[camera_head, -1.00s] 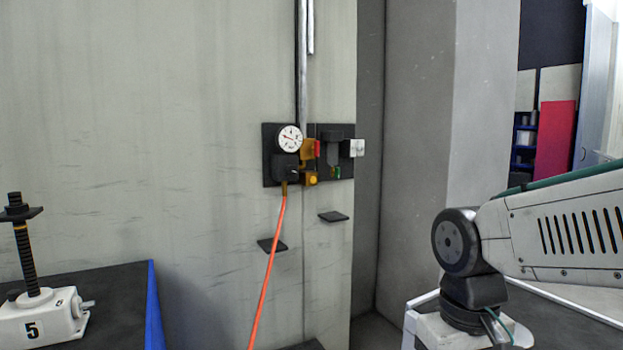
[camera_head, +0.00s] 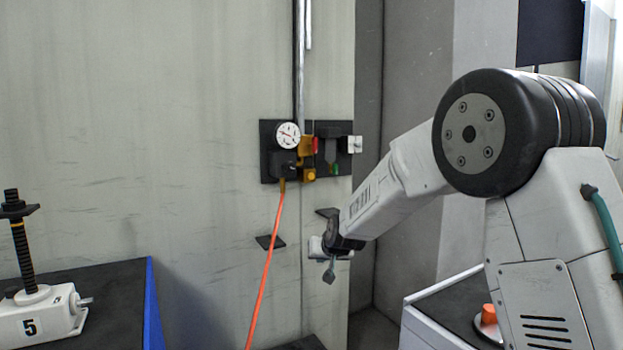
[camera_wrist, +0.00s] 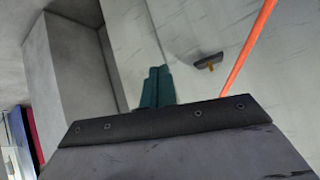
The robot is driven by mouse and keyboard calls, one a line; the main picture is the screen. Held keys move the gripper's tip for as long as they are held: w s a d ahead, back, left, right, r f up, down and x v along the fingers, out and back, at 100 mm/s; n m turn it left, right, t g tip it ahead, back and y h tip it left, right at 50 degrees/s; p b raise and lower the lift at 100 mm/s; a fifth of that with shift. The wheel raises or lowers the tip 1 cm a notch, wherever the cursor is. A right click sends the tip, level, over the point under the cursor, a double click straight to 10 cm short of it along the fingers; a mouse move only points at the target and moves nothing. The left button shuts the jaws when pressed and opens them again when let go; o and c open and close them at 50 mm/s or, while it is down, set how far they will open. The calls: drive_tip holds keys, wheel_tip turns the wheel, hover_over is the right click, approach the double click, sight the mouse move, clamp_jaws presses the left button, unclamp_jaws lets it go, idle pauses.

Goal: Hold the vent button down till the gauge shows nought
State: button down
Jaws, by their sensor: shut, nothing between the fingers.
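The round white gauge (camera_head: 287,135) is on a dark panel on the wall, its needle too small to read exactly. Below and right of it is a yellow button (camera_head: 309,175) on a brass-coloured block; I take this for the vent button. My gripper (camera_head: 329,273) is below the panel, pointing down, apart from the button and gauge. Its teal fingers (camera_wrist: 157,88) are together and empty in the wrist view. That view shows neither gauge nor button.
An orange hose (camera_head: 266,262) hangs from the gauge block, left of my gripper. Small dark ledges (camera_head: 270,242) jut from the wall. A screw jack marked 5 (camera_head: 40,314) stands on the bench at left. A cart (camera_head: 440,310) is at right.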

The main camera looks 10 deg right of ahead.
drive_tip(key=w+t, duration=0.3)
drive_tip(key=w, duration=0.6)
drive_tip(key=m+t+h, duration=0.4)
drive_tip(key=t+h, duration=0.1)
drive_tip(key=t, duration=0.2)
approach(311, 176)
drive_tip(key=d+f, duration=0.3)
drive_tip(key=f, duration=0.3)
wheel_tip(311, 176, up, 7)
drive_tip(key=s+d+m+t+h, duration=0.2)
drive_tip(key=s+h, duration=0.1)
drive_tip(key=h, duration=0.1)
drive_tip(key=shift+f+t, duration=0.15)
drive_tip(key=shift+t, duration=0.15)
drive_tip(key=shift+d, duration=0.15)
drive_tip(key=w+a, duration=0.2)
drive_tip(key=w, duration=0.6)
drive_tip(key=shift+w+a, duration=0.2)
drive_tip(key=shift+a, duration=0.15)
drive_tip(key=shift+w+a, duration=0.15)
drive_tip(key=shift+w, duration=0.2)
